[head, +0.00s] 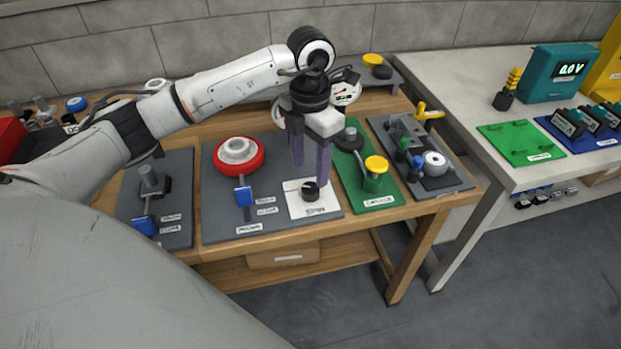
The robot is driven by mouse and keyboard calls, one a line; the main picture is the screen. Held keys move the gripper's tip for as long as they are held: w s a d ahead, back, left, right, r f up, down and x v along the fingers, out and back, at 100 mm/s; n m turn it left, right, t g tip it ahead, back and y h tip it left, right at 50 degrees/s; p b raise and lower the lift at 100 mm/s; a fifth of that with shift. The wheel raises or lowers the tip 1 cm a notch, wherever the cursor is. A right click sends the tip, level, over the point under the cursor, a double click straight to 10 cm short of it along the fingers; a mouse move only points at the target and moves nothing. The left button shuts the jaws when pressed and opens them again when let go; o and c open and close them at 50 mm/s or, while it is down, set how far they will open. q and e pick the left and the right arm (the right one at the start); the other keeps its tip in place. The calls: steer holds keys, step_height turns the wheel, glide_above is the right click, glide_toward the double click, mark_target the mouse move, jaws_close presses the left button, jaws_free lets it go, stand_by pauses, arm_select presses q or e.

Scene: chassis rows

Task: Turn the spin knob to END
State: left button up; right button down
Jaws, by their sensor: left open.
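The spin knob (310,191) is a small black knob on a white plate (326,207) with a printed label below it, set at the right of a dark grey panel (222,226). My left gripper (312,178) comes down from above. Its two purple-grey fingers are apart, with the right fingertip close to or at the knob and the left one ending a little above and left of it. I cannot tell if they touch the knob. The knob's pointer direction and the END mark are too small to read. My right gripper is not in view.
The same panel carries a red ring with a white hub (239,155) and a blue-handled lever (243,196). To the right is a green panel with a yellow-capped post (376,168). A blue-handled panel (146,225) lies left. A second bench (510,175) stands right.

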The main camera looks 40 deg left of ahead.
mark_target(310, 187)
arm_select(q)
step_height(310, 187, down, 5)
steer(key=shift+f, duration=0.15)
steer(key=c, duration=1)
steer(key=shift+c, duration=0.2)
